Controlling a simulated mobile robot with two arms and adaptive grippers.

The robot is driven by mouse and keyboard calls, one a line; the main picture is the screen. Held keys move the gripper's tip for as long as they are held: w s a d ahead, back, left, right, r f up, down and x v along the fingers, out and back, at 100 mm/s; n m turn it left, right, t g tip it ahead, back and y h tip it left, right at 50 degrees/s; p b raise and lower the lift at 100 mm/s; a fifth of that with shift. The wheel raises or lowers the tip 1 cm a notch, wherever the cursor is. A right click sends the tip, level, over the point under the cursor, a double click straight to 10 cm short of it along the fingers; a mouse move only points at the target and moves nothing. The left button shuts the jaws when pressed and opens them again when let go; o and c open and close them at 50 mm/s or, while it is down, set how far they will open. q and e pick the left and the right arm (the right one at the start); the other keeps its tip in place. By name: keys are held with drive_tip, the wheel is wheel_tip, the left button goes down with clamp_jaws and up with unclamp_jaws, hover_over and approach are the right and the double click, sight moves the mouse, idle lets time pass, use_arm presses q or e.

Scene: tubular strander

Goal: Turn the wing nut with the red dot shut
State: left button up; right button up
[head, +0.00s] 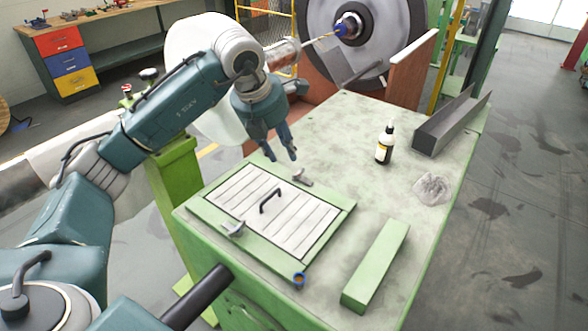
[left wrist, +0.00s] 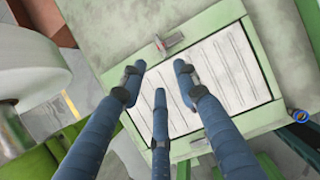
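A grey wing nut (head: 302,178) sits at the far edge of a slatted cover panel (head: 322,226) on the green bench. It also shows in the left wrist view (left wrist: 170,41), with what looks like a small reddish mark beside it. A second wing nut (head: 233,229) sits at the panel's near left edge. The red dot is too small to place surely in the head view. My left gripper (head: 281,157) hangs above the bench, just left of the far wing nut and apart from it. Its fingers (left wrist: 158,82) are spread and empty. My right gripper is not in view.
A green block (head: 376,265), a dropper bottle (head: 385,144), a crumpled rag (head: 432,188) and a metal channel (head: 450,125) occupy the bench's right side. The bench middle is clear.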

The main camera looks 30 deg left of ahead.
use_arm(q)
drive_tip(key=p+x, duration=0.2)
drive_tip(key=x, duration=0.6)
drive_tip(key=shift+w+d+f, duration=0.15)
drive_tip(key=shift+f, duration=0.2)
drive_tip(key=shift+x, duration=0.75)
clamp_jaws()
